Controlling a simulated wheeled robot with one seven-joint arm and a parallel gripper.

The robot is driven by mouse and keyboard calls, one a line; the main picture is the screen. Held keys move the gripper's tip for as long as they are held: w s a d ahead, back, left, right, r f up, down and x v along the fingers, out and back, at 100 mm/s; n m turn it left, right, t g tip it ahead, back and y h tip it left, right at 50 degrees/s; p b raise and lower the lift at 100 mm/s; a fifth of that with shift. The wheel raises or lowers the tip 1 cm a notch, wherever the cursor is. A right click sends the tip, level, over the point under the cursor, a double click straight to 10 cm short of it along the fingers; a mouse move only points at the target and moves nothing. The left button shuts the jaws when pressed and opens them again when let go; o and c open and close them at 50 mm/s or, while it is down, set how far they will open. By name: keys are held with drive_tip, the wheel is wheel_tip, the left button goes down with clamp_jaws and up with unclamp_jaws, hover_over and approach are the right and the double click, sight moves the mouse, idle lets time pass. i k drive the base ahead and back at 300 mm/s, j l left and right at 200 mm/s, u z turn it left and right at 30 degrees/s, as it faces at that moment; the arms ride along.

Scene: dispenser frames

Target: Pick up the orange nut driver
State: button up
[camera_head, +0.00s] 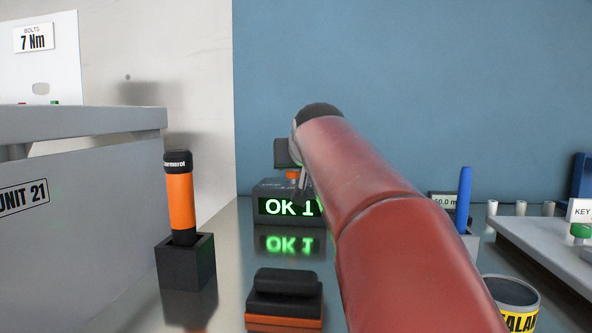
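An orange handled tool (181,203) with a black cap bearing white lettering stands upright in a square black holder (186,262) at the left. Its lower end is hidden in the holder, and I cannot tell from its shape whether it is the nut driver. My red arm reaches from the lower right to the middle. My gripper (305,187) shows only as a grey sliver beyond the arm's end, right of the orange tool and apart from it. Beside it a small orange patch (291,173) shows above the display box, below a dark block. Whether the gripper touches these is hidden.
A display box (265,190) with green "OK" text stands behind. A black-and-orange block (284,300) lies in front. A grey cabinet (80,190) marked "UNIT 21" is at the left. A blue stick (464,200), a tin (512,292) and a pale tray (540,255) are right.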

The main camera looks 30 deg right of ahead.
sight(178, 164)
drive_tip(key=k+j, duration=0.85)
